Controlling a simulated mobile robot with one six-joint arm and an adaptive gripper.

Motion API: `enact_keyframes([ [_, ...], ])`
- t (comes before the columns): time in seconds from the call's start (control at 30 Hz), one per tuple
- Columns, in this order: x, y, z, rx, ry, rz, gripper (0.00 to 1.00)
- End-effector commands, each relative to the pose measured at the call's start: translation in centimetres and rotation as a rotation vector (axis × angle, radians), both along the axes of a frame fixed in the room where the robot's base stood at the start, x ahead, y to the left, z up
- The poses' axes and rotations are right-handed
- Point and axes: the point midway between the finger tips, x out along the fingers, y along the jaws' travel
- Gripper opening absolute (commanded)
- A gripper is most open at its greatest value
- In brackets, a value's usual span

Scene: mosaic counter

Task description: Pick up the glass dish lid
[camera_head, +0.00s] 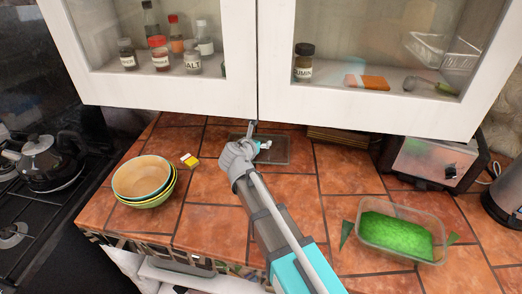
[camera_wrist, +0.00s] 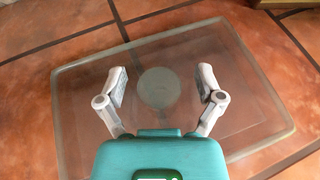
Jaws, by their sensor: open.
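The glass dish lid (camera_wrist: 187,57) is a clear rectangular pane with rounded corners, lying on the tiled counter. In the wrist view it fills most of the picture, with a round knob or disc (camera_wrist: 159,87) at its middle. My gripper (camera_wrist: 160,82) is open over the lid, with one finger on either side of the round disc. I cannot tell whether the fingers touch the glass. In the head view the lid (camera_head: 276,150) lies at the back of the counter under the cabinets, and my gripper (camera_head: 262,143) partly covers it.
White wall cabinets (camera_head: 258,60) hang above the lid. Stacked bowls (camera_head: 145,180) and a yellow-and-white item (camera_head: 189,160) stand left. A clear container with green contents (camera_head: 400,235) and a toaster (camera_head: 433,160) are right. A wooden board (camera_head: 345,136) is at the back.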

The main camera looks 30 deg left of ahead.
Motion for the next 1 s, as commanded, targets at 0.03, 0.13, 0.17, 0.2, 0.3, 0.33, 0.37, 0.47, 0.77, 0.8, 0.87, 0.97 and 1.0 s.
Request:
enact_keyframes([
  [0.03, -0.02, 0.00, 0.03, 0.000, 0.000, 0.000, 0.86],
  [0.13, -0.05, 0.01, 0.04, 0.000, 0.000, 0.001, 0.86],
  [0.17, -0.05, 0.02, 0.03, 0.000, 0.000, 0.001, 0.86],
  [0.2, -0.06, 0.02, 0.04, 0.000, 0.000, 0.001, 0.86],
  [0.3, -0.07, 0.03, 0.04, 0.000, 0.000, 0.001, 0.86],
  [0.33, -0.08, 0.04, 0.03, 0.000, 0.000, 0.001, 0.86],
  [0.37, -0.09, 0.03, 0.03, 0.000, 0.000, 0.001, 0.86],
  [0.47, -0.09, 0.05, 0.03, 0.000, 0.000, 0.001, 0.86],
  [0.77, -0.11, 0.08, 0.03, 0.000, 0.000, 0.001, 0.31],
  [0.8, -0.12, 0.08, 0.04, 0.000, 0.000, 0.001, 0.23],
  [0.87, -0.12, 0.08, 0.04, 0.000, 0.000, 0.001, 0.12],
  [0.97, -0.12, 0.08, 0.03, 0.000, 0.000, 0.001, 0.00],
  [1.0, -0.12, 0.09, 0.03, -0.001, 0.000, 0.001, 0.00],
])
